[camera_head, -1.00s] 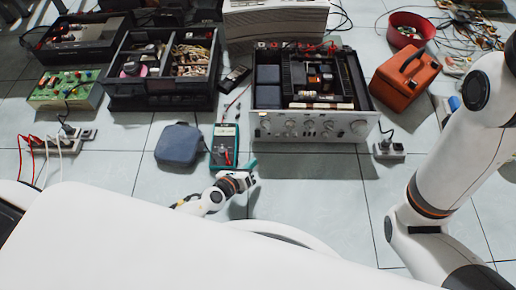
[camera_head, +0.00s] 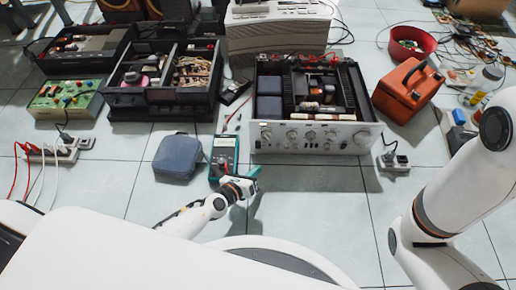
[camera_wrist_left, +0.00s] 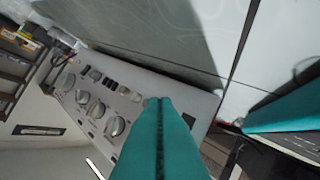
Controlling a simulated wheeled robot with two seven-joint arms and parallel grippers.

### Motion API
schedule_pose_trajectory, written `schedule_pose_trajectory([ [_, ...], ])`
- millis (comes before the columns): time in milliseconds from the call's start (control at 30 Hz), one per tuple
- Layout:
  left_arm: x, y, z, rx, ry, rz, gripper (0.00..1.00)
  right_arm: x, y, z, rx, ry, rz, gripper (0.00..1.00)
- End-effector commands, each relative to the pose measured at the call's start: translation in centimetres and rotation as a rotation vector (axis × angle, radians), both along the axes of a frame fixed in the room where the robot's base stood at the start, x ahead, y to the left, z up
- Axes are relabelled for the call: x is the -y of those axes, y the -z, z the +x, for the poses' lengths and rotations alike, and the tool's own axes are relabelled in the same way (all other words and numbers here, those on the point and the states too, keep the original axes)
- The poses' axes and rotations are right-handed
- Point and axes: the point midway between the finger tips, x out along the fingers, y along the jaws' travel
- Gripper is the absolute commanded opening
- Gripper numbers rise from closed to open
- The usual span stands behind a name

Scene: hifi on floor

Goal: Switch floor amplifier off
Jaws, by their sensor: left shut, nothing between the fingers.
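The silver floor amplifier (camera_head: 352,142) stands on the tiles with its top open, showing its inner parts. Its front panel has several round knobs (camera_head: 292,135). My left gripper (camera_head: 256,174) is low in front of the panel's left end, apart from it, with its teal fingers together and empty. In the left wrist view the shut fingers (camera_wrist_left: 160,135) cover part of the panel (camera_wrist_left: 190,102), whose knobs (camera_wrist_left: 97,110) and small buttons show beside them. The power switch cannot be told for certain. My right arm shows at the right, but its gripper is out of view.
A teal multimeter (camera_head: 229,150) and a blue-grey case (camera_head: 180,156) lie left of the amplifier. An orange case (camera_head: 400,100) and a plugged power strip (camera_head: 394,162) are to its right. Black toolboxes (camera_head: 165,108) stand behind left. Tiles in front are clear.

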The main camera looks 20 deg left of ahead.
Motion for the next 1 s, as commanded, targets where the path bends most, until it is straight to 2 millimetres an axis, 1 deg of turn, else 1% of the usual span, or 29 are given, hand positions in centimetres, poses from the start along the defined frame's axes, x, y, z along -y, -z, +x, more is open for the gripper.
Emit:
schedule_pose_trajectory([
  [33, -0.2, 0.2, 0.9, 0.003, 0.000, 0.000, 0.00, 0.0, 0.4, 0.0, 0.000, 0.000, 0.000, 0.00],
  [200, -0.9, 0.5, 3.2, 0.003, -0.001, 0.000, 0.00, 0.0, 1.1, 0.0, 0.000, 0.000, 0.000, 0.00],
  [300, -1.2, 0.7, 4.3, 0.002, -0.001, 0.001, 0.00, 0.0, 1.6, 0.0, 0.000, 0.000, 0.000, 0.00],
  [433, -1.5, 0.8, 5.3, 0.001, -0.001, -0.001, 0.00, 0.0, 1.9, 0.0, 0.000, 0.000, -0.001, 0.00],
  [600, -1.7, 0.8, 5.8, 0.000, 0.000, -0.001, 0.00, 0.0, 2.0, 0.0, 0.000, 0.000, -0.001, 0.00],
  [1000, -1.7, 0.7, 5.8, 0.000, 0.000, -0.001, 0.00, 0.0, 1.9, 0.0, 0.000, 0.000, 0.000, 0.00],
])
